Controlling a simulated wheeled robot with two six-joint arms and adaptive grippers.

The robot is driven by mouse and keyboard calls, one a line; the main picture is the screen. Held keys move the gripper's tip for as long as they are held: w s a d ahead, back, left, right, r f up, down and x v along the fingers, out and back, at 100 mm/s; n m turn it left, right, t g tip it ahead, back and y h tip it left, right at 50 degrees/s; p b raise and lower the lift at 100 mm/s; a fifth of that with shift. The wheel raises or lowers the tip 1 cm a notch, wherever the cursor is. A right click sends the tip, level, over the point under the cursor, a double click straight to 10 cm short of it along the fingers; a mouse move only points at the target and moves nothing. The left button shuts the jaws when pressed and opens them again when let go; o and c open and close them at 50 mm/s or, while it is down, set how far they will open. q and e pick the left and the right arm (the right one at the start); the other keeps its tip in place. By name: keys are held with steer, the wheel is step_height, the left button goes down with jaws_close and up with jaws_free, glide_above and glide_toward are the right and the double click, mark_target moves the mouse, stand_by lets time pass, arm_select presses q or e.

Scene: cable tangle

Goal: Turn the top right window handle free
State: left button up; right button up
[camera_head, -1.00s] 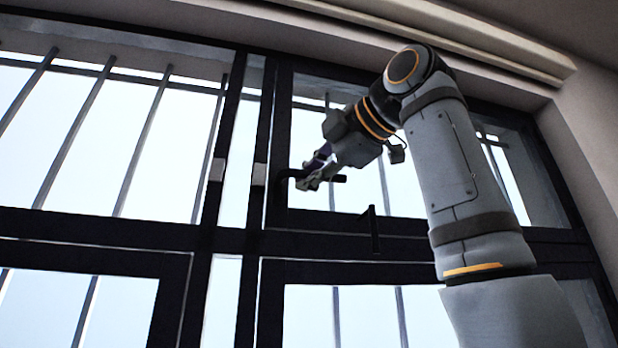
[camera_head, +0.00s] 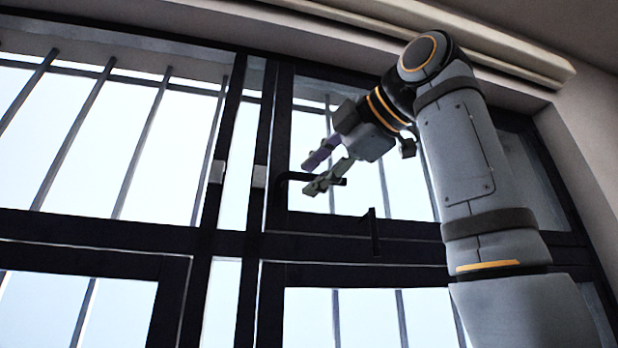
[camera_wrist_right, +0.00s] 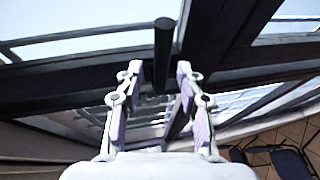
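The black top right window handle (camera_head: 290,177) sits on the dark frame of the upper right window, its bar lying roughly level in the head view. My right gripper (camera_head: 311,176) is open at the handle, with one finger above the bar and the other crossing in front of it. In the right wrist view, the handle bar (camera_wrist_right: 163,42) shows between the spread fingertips of the right gripper (camera_wrist_right: 159,68), with gaps on both sides. I cannot tell how deep it lies between them. My left gripper is not in view.
A second black handle (camera_head: 374,235) stands upright on the crossbar below. Metal bars (camera_head: 140,150) run behind the glass. The wall (camera_head: 580,150) closes off the right side. Dark chairs (camera_wrist_right: 275,160) show low in the right wrist view.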

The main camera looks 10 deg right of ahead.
steer(key=v, duration=1)
steer(key=shift+s, duration=0.2)
